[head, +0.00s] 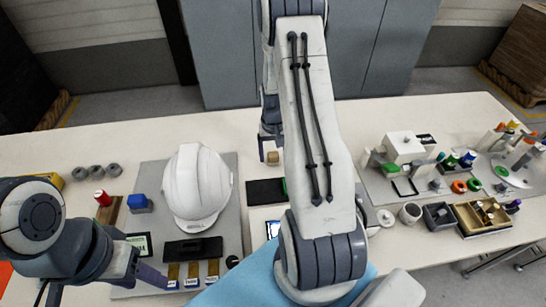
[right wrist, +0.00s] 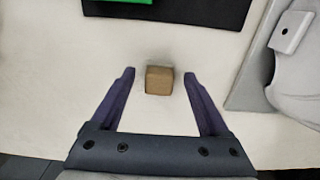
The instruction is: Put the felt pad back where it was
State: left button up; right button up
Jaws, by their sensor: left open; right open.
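I cannot tell for sure which thing is the felt pad. A small brown block (head: 272,158) stands on the cream table in the head view, and it also shows in the right wrist view (right wrist: 159,80). My right gripper (right wrist: 160,75) is open, with one fingertip on each side of this block in the picture; I see no contact. In the head view the right gripper (head: 271,147) is partly hidden behind my arm. A flat black mat (head: 265,192) lies nearer, partly covered by my arm. My left gripper (head: 142,262) is open and empty at the lower left.
A white helmet (head: 197,187) sits on a grey mat (head: 232,240) at the left, beside a blue-topped part and a dark case. Grey rings (head: 97,172) lie further left. A grey board (head: 375,190) at the right holds several small parts. Bare table surrounds the block.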

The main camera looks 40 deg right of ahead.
aim_at(273, 156)
notch_tip(273, 156, up, 11)
jog(key=s+a+r+n, duration=0.1)
jog(key=a+r+n, duration=0.2)
jog(key=a, duration=0.7)
jog(key=s+a+r+n, duration=0.1)
jog(key=a+r+n, duration=0.15)
jog(key=a, duration=0.65)
jog(key=s+a+r+n+y, duration=0.1)
jog(key=s+a+r+n, duration=0.2)
jog(key=s+a+n, duration=0.5)
jog(key=s+a, duration=0.6)
jog(key=s, duration=0.4)
jog(key=shift+s+a+b, duration=0.35)
jog(key=shift+a+b, duration=0.05)
jog(key=shift+r, duration=0.1)
